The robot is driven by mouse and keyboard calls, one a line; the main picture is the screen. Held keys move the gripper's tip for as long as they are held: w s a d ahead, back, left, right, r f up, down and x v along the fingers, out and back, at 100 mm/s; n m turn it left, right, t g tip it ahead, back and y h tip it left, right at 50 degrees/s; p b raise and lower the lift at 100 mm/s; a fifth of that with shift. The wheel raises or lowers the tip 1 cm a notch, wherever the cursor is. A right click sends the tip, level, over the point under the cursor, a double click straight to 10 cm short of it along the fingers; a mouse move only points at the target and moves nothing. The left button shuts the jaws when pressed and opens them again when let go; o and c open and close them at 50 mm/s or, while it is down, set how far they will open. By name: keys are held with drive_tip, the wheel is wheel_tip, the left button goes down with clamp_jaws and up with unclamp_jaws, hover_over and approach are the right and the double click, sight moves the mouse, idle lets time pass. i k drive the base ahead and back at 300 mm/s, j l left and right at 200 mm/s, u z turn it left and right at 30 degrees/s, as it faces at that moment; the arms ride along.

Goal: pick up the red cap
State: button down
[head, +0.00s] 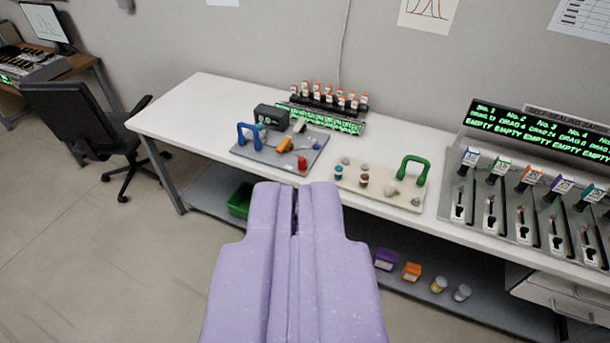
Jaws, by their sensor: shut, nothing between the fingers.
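A small red cap-like piece (302,163) sits on the front right part of a grey tray (264,157) on the white table. The tray also bears a blue handle, a dark box, an orange piece and several small parts. My gripper (296,188) is lavender, shut and empty. In the picture its tips lie just below the red piece, in front of the table's front edge. I cannot tell how far away the red piece is.
A beige tray (350,185) with a green handle (413,169) is to the right. Orange-capped bottles (330,95) stand behind. A dispenser row (530,205) fills the right end. A chair (80,125) is at left. Bins and jars lie on the lower shelf (340,250).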

sight(301, 161)
drive_tip(key=k+l+u, duration=0.1)
drive_tip(key=k+l, duration=0.15)
drive_tip(key=l, duration=0.3)
drive_tip(key=i+j+z, duration=0.3)
drive_tip(key=i, duration=0.7)
drive_tip(key=i+j+z, duration=0.3)
drive_tip(key=i+j, duration=0.35)
drive_tip(key=i, duration=0.25)
drive_tip(key=i+j+z, duration=0.25)
drive_tip(key=i+j, duration=0.6)
